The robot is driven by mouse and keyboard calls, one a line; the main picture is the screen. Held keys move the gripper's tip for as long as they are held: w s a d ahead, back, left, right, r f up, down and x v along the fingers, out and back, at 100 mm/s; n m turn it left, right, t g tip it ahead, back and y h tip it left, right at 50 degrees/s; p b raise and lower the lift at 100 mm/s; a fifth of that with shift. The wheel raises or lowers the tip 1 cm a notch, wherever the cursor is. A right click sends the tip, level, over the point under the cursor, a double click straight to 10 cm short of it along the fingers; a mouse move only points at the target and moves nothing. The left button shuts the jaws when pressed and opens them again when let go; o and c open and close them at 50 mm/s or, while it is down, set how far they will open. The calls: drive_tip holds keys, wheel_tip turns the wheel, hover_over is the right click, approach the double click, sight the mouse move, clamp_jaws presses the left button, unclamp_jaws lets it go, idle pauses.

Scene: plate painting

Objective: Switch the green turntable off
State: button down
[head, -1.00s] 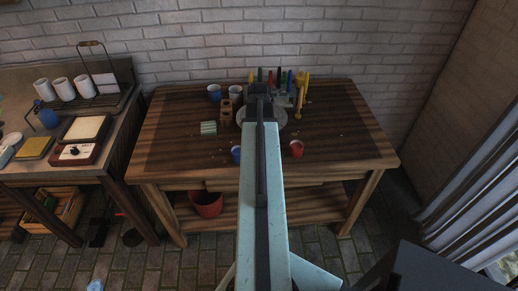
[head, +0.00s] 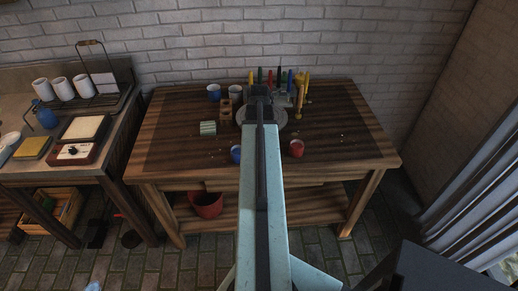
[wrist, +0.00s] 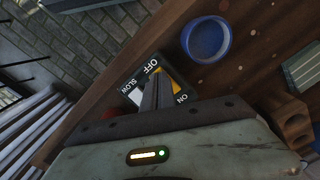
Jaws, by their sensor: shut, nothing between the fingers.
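A dark switch plate (wrist: 154,67) with the words OFF, SLOW and ON, and white and yellow patches, shows in the wrist view. My gripper (wrist: 155,85) is shut and empty, its fingers over the middle of this plate. They hide the centre, so the switch's setting and any contact cannot be told. In the head view a grey round turntable disc (head: 283,119) stands on the wooden table (head: 345,140), partly hidden by my arm. No green shows on it. The switch plate is hidden there behind my arm.
A blue cup (wrist: 206,38) stands close to the plate, and a wooden block with holes (wrist: 291,122) lies to the right. A red cup (head: 296,148) is right of my arm. Several coloured bottles or tools (head: 290,79) stand behind the disc. The table's right side is clear.

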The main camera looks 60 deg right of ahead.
wheel_tip(320, 180, up, 7)
drive_tip(key=p, duration=0.7)
idle(0.3)
drive_tip(key=w+a+n, duration=0.6)
drive_tip(key=w+a, duration=1.4)
drive_tip(key=a, duration=0.3)
drive_tip(key=w+a+n, duration=0.1)
drive_tip(key=a+n, duration=0.9)
drive_tip(key=a, duration=1.6)
drive_tip(key=shift+w+a+n, duration=0.3)
drive_tip(key=shift+n, duration=0.1)
